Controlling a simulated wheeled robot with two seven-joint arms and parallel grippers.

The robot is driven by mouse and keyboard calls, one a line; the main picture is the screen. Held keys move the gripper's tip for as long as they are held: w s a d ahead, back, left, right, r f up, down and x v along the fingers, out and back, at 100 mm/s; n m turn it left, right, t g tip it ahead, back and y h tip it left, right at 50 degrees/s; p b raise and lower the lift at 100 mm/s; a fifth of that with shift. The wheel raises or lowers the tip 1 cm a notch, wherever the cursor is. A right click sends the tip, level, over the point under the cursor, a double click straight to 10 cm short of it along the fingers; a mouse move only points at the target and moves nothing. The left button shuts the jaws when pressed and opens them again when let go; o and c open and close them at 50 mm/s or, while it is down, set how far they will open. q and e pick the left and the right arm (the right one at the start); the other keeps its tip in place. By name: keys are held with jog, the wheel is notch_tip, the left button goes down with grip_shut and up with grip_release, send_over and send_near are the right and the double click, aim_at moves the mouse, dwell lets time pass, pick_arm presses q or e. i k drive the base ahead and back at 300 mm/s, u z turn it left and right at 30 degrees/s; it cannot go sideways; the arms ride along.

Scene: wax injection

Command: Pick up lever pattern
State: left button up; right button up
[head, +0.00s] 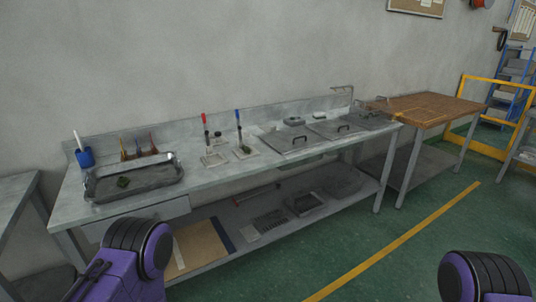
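I cannot tell for certain which item is the lever pattern. A small dark green piece (123,182) lies in the grey metal tray (92,192) at the left end of the workbench. Its shape is too small to make out. Other small items lie in two small pale dishes, a left one (214,159) and a right one (245,152), near the bench's middle. Purple and black parts of my arms show at the bottom left and bottom right. Neither gripper is in view.
The long grey workbench (199,178) holds a blue cup (86,157), red-handled (204,120) and blue-handled (238,118) tools, and lidded wells (290,140). Its lower shelf holds panels and trays. A wooden-topped table (425,108) stands right. Green floor in front is clear.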

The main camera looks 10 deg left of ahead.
aim_at(247, 150)
jog(key=z, duration=0.45)
jog(key=i, duration=0.9)
jog(key=z, duration=0.2)
